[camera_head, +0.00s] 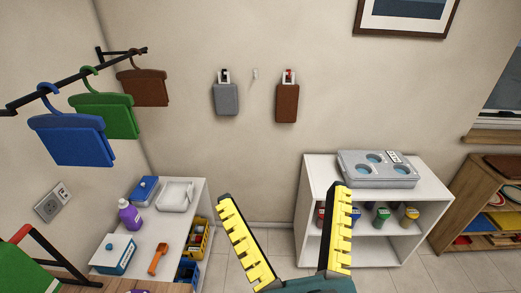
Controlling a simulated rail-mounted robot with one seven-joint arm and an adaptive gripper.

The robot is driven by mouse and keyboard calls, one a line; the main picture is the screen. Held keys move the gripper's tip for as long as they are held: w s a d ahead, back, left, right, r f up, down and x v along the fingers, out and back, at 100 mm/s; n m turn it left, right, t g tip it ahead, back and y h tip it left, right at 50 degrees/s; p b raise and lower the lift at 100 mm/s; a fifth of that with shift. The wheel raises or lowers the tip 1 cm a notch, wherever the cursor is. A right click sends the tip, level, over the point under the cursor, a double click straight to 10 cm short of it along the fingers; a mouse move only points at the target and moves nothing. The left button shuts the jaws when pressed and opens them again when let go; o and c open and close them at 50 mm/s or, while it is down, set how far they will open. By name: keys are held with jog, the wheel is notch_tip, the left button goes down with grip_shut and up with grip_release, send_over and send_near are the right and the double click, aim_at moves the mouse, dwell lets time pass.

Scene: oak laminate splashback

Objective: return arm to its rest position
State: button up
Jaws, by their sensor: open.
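My gripper (290,236) is at the bottom centre of the head view. The fingers point up and away from me. The right finger overlaps the left part of the white shelf unit (309,190) in the picture. The rest of my arm is out of view below the frame.
At left, folded cloths on hangers (70,138) hang from a black rail (70,80). A white cabinet (190,225) below holds a purple bottle (129,214) and an orange scoop (158,259). A grey tray (350,168) tops the shelf unit.

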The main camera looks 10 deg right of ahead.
notch_tip(320, 180, up, 24)
jog(key=p, duration=2.2)
jog(key=shift+p, duration=0.3)
jog(key=shift+r, duration=0.1)
